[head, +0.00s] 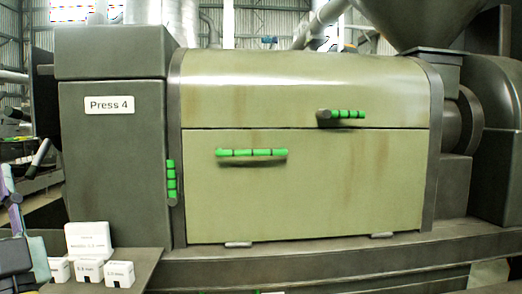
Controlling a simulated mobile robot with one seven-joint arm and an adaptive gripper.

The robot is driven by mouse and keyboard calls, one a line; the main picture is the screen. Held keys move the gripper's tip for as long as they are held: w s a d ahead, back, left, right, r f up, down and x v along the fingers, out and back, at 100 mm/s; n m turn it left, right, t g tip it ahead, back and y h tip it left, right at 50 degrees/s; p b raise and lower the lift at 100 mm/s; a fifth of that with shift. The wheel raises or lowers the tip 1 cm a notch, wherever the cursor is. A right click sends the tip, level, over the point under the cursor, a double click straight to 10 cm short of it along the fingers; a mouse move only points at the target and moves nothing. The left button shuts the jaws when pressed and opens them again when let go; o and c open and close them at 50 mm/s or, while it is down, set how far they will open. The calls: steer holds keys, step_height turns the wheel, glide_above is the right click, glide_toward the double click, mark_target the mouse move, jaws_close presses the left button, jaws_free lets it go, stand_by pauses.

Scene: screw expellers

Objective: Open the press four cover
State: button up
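Press 4 fills the middle of the head view, and its grey end housing carries a white "Press 4" label (109,105). Its olive cover has a curved upper panel (270,85) and a flat lower panel (320,190), with a straight seam between them. Both look shut. The upper panel has a green-and-dark handle (341,115) near its lower right. The lower panel has a green bar handle (251,153) near its top left. A vertical green handle (171,180) sits at the left edge of the cover frame. I cannot make out my gripper in this view.
White labelled blocks (90,240) stand on a dark ledge (140,268) at lower left. A large grey hopper (420,20) is above the press at right. Partly cut-off dark and purple parts crowd the left edge. The space before the cover looks clear.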

steer(key=shift+o, duration=0.4)
steer(key=w+d+r+m+t+h+p, duration=0.1)
steer(key=w+d+m+t+h, duration=0.3)
steer(key=w+m+h, duration=0.4)
steer(key=shift+w+d+h, duration=0.5)
steer(key=shift+w+d, duration=0.05)
steer(key=shift+d, duration=0.35)
steer(key=m+g+h+p, duration=0.3)
steer(key=m+g+h, duration=0.2)
steer(key=m+h, duration=1.45)
glide_toward(253, 154)
steer(key=shift+m+y, duration=0.35)
steer(key=shift+y, duration=0.2)
steer(key=p+x, duration=0.1)
steer(key=x, duration=0.2)
steer(key=p+x, duration=0.1)
steer(key=x, duration=0.3)
steer(key=p+x, duration=0.1)
steer(key=x, duration=0.2)
steer(key=shift+w+d+r, duration=0.2)
steer(key=shift+d+r, duration=0.1)
steer(key=shift+r, duration=0.05)
steer(key=shift+c, duration=0.4)
jaws_close()
